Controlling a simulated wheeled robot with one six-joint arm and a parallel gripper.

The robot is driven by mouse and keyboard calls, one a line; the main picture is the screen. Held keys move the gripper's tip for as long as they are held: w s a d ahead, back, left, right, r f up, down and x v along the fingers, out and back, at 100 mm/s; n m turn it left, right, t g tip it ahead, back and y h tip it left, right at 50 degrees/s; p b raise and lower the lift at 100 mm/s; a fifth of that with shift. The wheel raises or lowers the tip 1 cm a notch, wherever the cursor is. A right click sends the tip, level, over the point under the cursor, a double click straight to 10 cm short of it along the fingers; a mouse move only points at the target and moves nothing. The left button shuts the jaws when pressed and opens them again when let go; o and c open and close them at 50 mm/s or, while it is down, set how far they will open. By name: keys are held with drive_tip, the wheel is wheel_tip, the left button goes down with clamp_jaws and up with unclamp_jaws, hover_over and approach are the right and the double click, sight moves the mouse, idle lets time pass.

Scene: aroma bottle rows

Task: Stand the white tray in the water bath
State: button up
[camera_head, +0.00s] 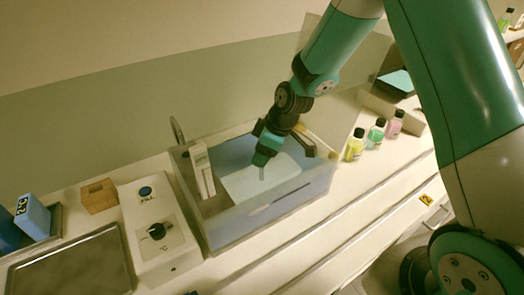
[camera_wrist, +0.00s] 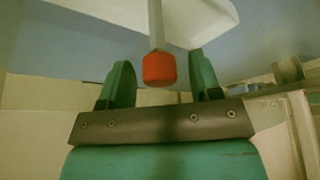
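The white tray (camera_head: 285,168) lies inside the clear-walled water bath (camera_head: 268,212), toward its right part. My gripper (camera_head: 262,158) is over the tray, pointing down. In the wrist view the tray (camera_wrist: 205,18) shows at the top, with a pale upright rod (camera_wrist: 156,25) ending in a red knob (camera_wrist: 159,69). The knob is between the two fingers of my gripper (camera_wrist: 162,78), with a gap on each side. The fingers are open and hold nothing. Part of the tray is hidden behind my gripper in the head view.
A white upright unit (camera_head: 203,170) stands at the bath's left end. A control box (camera_head: 158,232) with a dial is left of the bath. Yellow (camera_head: 354,146), green (camera_head: 376,133) and pink (camera_head: 395,123) bottles stand to the right. A wooden block (camera_head: 99,196) is farther left.

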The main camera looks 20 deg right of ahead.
drive_tip(key=b+v, duration=0.1)
drive_tip(key=v, duration=1.1)
drive_tip(key=s+a+r+m, duration=0.1)
drive_tip(key=s+a+r, duration=0.1)
drive_tip(key=s, duration=0.6)
drive_tip(key=s+a+r+m+g, duration=0.1)
drive_tip(key=s+a+r, duration=0.2)
drive_tip(key=s, duration=0.5)
drive_tip(key=s+a+r+m+g, duration=0.1)
drive_tip(key=s+a+r+m, duration=0.1)
drive_tip(key=s, duration=0.6)
drive_tip(key=shift+s+a+r+y, duration=0.25)
drive_tip(key=shift+s+a+y, duration=0.05)
drive_tip(key=shift+a, duration=0.45)
drive_tip(key=shift+c, duration=1.1)
drive_tip(key=shift+a, duration=0.1)
drive_tip(key=shift+c, duration=0.4)
